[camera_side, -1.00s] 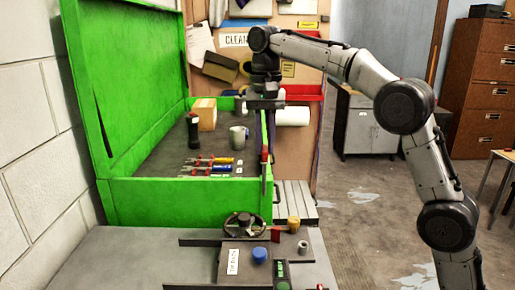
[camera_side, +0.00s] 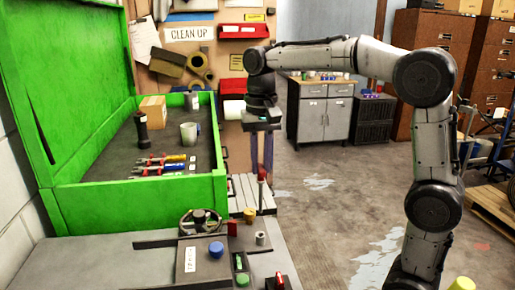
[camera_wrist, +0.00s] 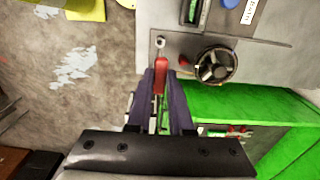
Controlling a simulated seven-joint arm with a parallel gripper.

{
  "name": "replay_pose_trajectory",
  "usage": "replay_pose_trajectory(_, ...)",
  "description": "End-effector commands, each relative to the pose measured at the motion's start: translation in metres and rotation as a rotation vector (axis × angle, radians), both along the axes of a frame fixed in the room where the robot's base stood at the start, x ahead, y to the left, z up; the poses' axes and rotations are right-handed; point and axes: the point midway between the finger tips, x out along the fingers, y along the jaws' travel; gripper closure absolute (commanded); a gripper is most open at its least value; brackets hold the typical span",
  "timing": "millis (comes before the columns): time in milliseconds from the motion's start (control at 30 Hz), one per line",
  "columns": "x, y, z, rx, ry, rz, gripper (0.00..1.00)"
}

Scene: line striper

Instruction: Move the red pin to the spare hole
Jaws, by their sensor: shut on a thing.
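My gripper (camera_side: 262,172) is shut on the red pin (camera_side: 262,175) and holds it upright, with its thin shaft pointing down. In the wrist view the pin's red handle (camera_wrist: 160,72) sits between the purple fingers (camera_wrist: 160,100). In the side view the pin hangs above the right edge of the grey console, right of the green box. A small grey round socket (camera_side: 260,238) stands on the console below it, and shows just beyond the pin in the wrist view (camera_wrist: 160,43). I cannot tell for sure whether this is the spare hole.
The console holds a black handwheel (camera_side: 199,222), a yellow knob (camera_side: 249,215), a blue knob (camera_side: 216,249), a small red piece (camera_side: 232,228) and a red switch (camera_side: 279,280). The open green box (camera_side: 140,205) stands behind to the left, with tools inside.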

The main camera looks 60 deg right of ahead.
Motion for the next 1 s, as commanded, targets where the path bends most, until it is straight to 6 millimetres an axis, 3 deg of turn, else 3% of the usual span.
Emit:
replay_pose_trajectory(600,0.0,0.0,-0.046,0.0,0.001,0.0,1.0)
replay_pose_trajectory(1000,0.0,0.0,-0.059,0.0,-0.001,0.0,1.0)
